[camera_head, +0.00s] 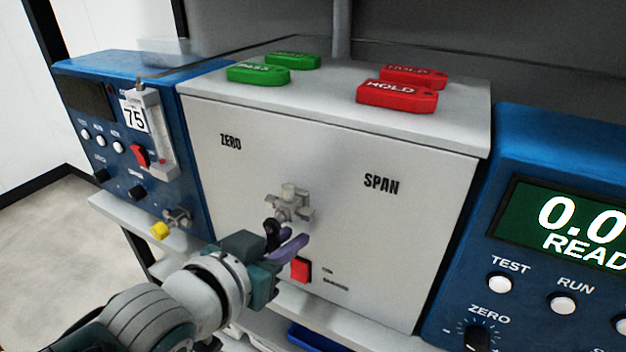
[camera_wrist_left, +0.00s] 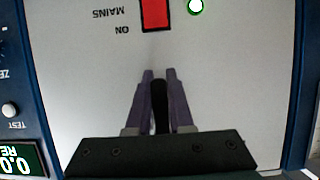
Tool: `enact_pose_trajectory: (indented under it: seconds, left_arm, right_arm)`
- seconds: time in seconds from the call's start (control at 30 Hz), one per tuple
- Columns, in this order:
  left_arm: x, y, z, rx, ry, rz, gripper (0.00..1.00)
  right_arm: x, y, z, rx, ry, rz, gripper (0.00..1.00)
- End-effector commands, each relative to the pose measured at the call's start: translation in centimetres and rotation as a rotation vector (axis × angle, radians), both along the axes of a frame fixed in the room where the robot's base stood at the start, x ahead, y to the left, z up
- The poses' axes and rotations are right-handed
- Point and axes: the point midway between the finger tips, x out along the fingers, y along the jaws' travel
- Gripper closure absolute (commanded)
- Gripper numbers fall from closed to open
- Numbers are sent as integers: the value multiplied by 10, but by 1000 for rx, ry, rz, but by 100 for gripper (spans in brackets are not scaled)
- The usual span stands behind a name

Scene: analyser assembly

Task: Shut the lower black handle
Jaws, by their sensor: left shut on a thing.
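The lower black handle (camera_head: 271,230) is mostly hidden behind my left gripper (camera_head: 285,243), just below a metal valve fitting (camera_head: 290,203) on the front of the white box (camera_head: 225,185). The purple fingers of my left gripper are shut on the black handle, whose dark shape shows between them in the left wrist view (camera_wrist_left: 160,105). How far the handle is turned cannot be told. My right gripper is not in view.
A red mains switch (camera_head: 301,270) sits to the lower right of the gripper. Blue instruments flank the box, one at the left (camera_head: 100,120) and one with a green display (camera_head: 570,225) at the right. Green tags (camera_head: 258,74) and red tags (camera_head: 397,94) lie on top.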

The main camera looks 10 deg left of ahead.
Motion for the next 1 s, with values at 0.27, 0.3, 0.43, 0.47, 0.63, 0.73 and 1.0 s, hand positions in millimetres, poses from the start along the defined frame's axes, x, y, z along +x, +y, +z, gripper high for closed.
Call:
enact_pose_trajectory:
  seconds: [0.27, 0.3, 0.43, 0.47, 0.63, 0.73, 1.0]
  left_arm:
    - [0, 0, 1, -1, -3, -1, 100]
    - [0, 0, 1, -1, -3, -1, 79]
    - [0, 0, 1, 0, -2, 0, 64]
    - [0, 0, 1, 0, -2, 0, 61]
    - [0, 0, 0, 1, -2, -1, 50]
    - [0, 0, 0, 1, -2, -1, 50]
    - [-19, 7, 11, 2, 1, -1, 50]
  right_arm:
    - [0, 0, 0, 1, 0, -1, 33]
    - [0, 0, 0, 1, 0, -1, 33]
    - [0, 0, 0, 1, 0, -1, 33]
    - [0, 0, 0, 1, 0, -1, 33]
    - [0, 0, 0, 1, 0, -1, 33]
    - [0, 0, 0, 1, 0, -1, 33]
    - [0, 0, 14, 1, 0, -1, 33]
